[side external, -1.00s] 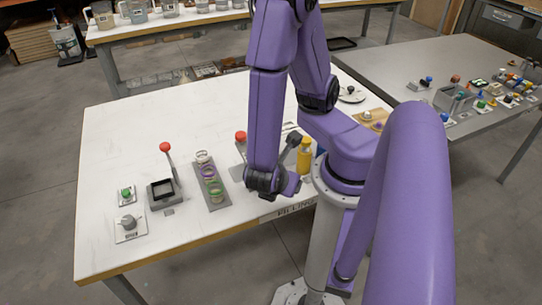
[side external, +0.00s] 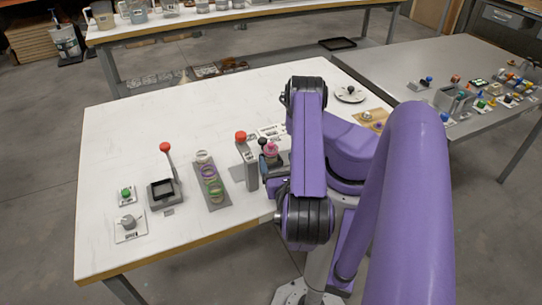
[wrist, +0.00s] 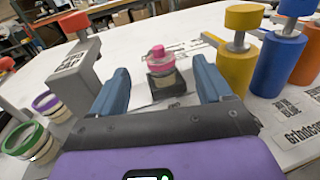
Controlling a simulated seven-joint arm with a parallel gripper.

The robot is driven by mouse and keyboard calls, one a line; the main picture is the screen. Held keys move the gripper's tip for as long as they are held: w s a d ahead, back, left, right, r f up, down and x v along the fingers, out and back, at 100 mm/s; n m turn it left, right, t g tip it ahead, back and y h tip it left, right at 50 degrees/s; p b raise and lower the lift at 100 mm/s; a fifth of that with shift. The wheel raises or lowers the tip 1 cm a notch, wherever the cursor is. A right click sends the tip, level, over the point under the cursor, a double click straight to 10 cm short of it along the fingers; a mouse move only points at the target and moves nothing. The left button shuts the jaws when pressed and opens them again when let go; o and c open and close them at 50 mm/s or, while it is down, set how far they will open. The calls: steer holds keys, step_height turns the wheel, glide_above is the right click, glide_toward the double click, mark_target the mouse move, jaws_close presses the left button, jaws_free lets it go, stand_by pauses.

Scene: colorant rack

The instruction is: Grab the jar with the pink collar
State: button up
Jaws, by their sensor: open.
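The jar with the pink collar (wrist: 162,64) shows in the wrist view, ahead of my gripper and between the lines of its two blue fingers. It has a pink knob on top, a clear body and stands upright on a dark block. My gripper (wrist: 160,76) is open and empty, and the jar appears to be beyond its fingertips. In the side external view the pink-topped jar (side external: 271,149) is beside my arm, partly hidden.
A grey post with a red knob (wrist: 80,65) stands left of the jar. Yellow (wrist: 236,66), blue (wrist: 277,65) and orange cylinders stand close on the right. Purple-collared (wrist: 48,106) and green-collared jars (wrist: 30,142) are at near left, on a grey rack (side external: 219,203).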

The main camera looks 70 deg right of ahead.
mark_target(272, 147)
steer(key=shift+x, duration=4)
steer(key=shift+w, duration=0.1)
steer(key=c, duration=1.1)
